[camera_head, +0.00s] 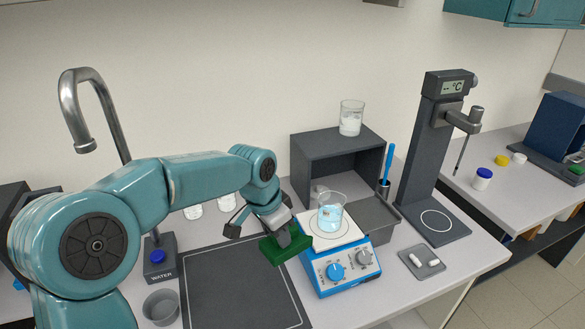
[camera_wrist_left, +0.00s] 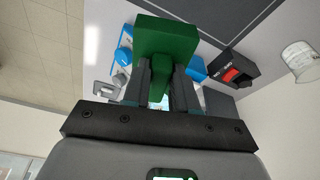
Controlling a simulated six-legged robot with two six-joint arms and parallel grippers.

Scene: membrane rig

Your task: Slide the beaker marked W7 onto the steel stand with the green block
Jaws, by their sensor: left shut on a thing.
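My left gripper (camera_head: 287,238) is shut on the green block (camera_head: 270,250), at the front left side of the hotplate. The wrist view shows the block (camera_wrist_left: 165,48) between the two fingers (camera_wrist_left: 158,85). A glass beaker (camera_head: 331,214) with pale blue liquid stands upright on the white top of the blue hotplate (camera_head: 345,272), just right of the block. A gap between block and beaker is hard to judge. I cannot read a W7 mark. A grey metal stand (camera_head: 374,217) adjoins the hotplate at its back right. My right gripper is not in view.
A dark open shelf (camera_head: 308,150) stands behind, with a beaker (camera_head: 351,118) on top. A tall thermometer stand (camera_head: 430,150) and a small tray (camera_head: 421,261) are at the right. A dark mat (camera_head: 235,290) lies at the front left, beside a grey cup (camera_head: 160,306) and a faucet (camera_head: 90,110).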

